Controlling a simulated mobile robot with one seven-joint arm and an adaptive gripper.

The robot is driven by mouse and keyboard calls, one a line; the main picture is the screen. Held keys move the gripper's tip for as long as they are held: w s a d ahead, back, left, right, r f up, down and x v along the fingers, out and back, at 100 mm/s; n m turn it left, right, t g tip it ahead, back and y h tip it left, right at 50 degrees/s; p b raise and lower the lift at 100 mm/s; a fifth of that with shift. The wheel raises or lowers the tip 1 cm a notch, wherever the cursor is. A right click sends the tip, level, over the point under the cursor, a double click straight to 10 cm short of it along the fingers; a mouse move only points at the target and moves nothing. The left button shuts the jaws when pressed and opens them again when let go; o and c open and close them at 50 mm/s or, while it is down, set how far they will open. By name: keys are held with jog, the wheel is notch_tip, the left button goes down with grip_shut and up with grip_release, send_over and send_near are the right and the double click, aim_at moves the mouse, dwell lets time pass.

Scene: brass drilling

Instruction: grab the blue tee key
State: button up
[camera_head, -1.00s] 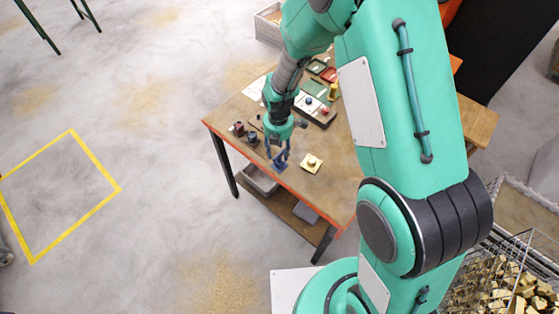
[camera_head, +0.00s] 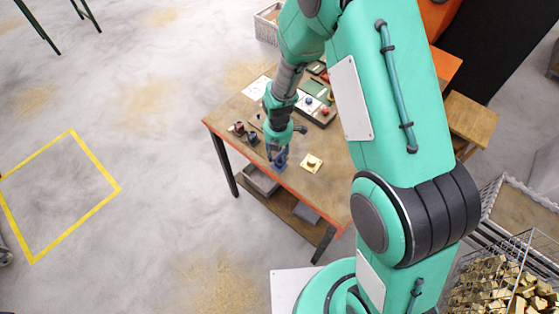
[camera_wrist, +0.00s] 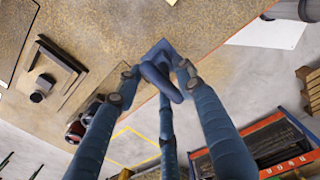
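The blue tee key (camera_wrist: 160,72) is at the table's front edge, between my fingertips in the wrist view. In the head view it is a small blue patch (camera_head: 280,167) under my gripper, partly hidden by the fingers. My gripper (camera_head: 279,157) points down over the front edge of the table. In the wrist view my gripper (camera_wrist: 157,74) has its fingers spread around the key, with the right tip very close to it or touching it. A slim gap seems to show at the left tip. No firm grip on the key shows.
The wooden table (camera_head: 330,184) has an orange edge. A yellowish square piece with a knob (camera_head: 311,162) lies right of the gripper. Dark round parts (camera_head: 246,133) stand left. Open floor lies in front.

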grip_shut()
jog(key=shift+w+r, duration=0.1)
jog(key=shift+r, duration=0.65)
jog(key=shift+s+d+r, duration=0.1)
jog(key=shift+s+r, duration=0.2)
jog(key=shift+r, duration=0.25)
jog(key=shift+s+r, duration=0.25)
jog(key=shift+r, duration=0.3)
jog(key=s+d+r, duration=0.1)
jog(key=s+d, duration=0.3)
jog(key=s, duration=1)
jog(key=shift+s+r, duration=0.2)
jog(key=shift+d, duration=0.1)
